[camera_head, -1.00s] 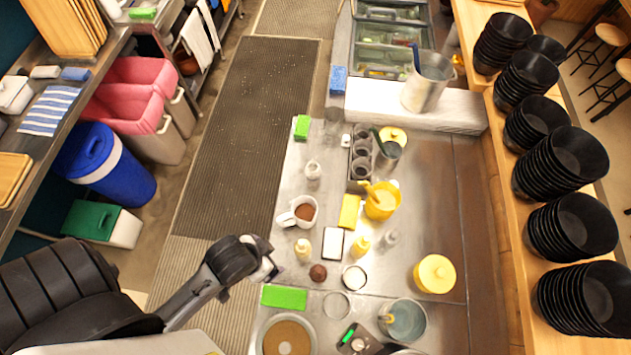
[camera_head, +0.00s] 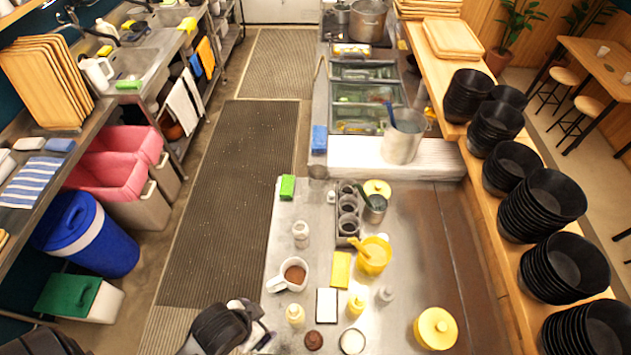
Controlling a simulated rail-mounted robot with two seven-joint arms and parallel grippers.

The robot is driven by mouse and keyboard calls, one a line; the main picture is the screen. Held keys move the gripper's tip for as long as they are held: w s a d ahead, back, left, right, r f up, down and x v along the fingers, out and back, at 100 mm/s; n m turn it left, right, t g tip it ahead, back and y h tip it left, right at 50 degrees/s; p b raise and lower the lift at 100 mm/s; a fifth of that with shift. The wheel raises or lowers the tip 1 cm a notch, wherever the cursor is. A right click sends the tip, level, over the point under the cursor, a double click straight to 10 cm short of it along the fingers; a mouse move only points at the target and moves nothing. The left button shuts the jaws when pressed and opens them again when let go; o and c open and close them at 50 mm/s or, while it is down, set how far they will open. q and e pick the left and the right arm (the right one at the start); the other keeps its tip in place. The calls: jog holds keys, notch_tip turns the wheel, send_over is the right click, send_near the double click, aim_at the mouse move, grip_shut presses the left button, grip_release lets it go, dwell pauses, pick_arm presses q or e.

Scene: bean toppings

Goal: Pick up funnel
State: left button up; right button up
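I cannot pick out a funnel with certainty in the head view. A small grey metal cup-like piece (camera_head: 318,171) stands at the counter's back left edge; its exact shape is too small to tell. My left gripper (camera_head: 262,335) is at the bottom edge, by the counter's front left side, partly hidden by its own dark wrist. It touches nothing that I can see, and its finger opening is not clear. My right gripper is not in view.
Stacked black bowls (camera_head: 541,205) line the right shelf. The counter's right middle is clear.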

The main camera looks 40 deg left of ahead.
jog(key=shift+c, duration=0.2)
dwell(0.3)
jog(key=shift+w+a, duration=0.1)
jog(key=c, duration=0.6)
